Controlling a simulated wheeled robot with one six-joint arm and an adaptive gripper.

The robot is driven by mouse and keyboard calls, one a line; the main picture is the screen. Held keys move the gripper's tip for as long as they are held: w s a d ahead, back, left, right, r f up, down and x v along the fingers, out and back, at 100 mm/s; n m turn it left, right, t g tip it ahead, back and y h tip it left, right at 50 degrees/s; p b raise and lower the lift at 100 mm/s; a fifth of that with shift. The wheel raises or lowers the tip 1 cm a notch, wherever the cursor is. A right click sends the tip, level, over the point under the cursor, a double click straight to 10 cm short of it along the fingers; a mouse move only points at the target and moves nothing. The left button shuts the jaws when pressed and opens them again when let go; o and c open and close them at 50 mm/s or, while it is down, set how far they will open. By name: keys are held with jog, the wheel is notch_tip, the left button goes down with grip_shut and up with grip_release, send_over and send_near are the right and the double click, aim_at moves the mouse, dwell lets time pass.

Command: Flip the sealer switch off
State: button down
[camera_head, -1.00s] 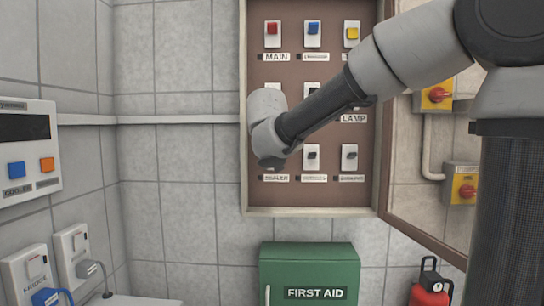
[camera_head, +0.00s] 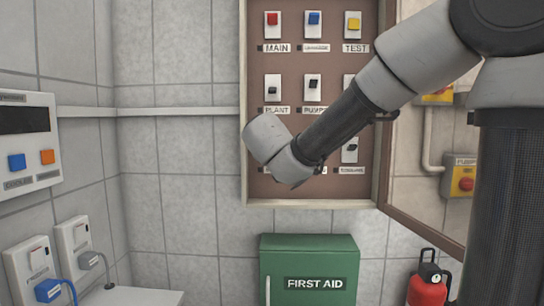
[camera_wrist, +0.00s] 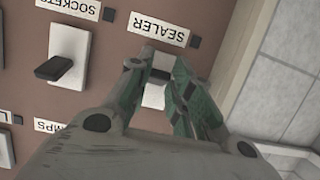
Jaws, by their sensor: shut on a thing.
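The sealer switch (camera_wrist: 153,95) is a white plate below the SEALER label (camera_wrist: 160,28) in the wrist view, which shows the panel upside down. My gripper (camera_wrist: 164,64) has its two fingers shut on the switch's lever. The fingers hide most of the lever, so I cannot tell its position. In the head view my arm covers the sealer switch and its label, and the fingers are out of sight behind the wrist.
The brown switch panel (camera_head: 263,130) carries several other switches. The sockets switch (camera_wrist: 68,55) sits beside the sealer switch. The open panel door (camera_head: 440,238) stands to the right. A green first aid box (camera_head: 310,262) is below, with a red extinguisher (camera_head: 428,290) beside it.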

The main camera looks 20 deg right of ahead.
jog(key=c, duration=1.3)
grip_release()
jog(key=v, duration=1.2)
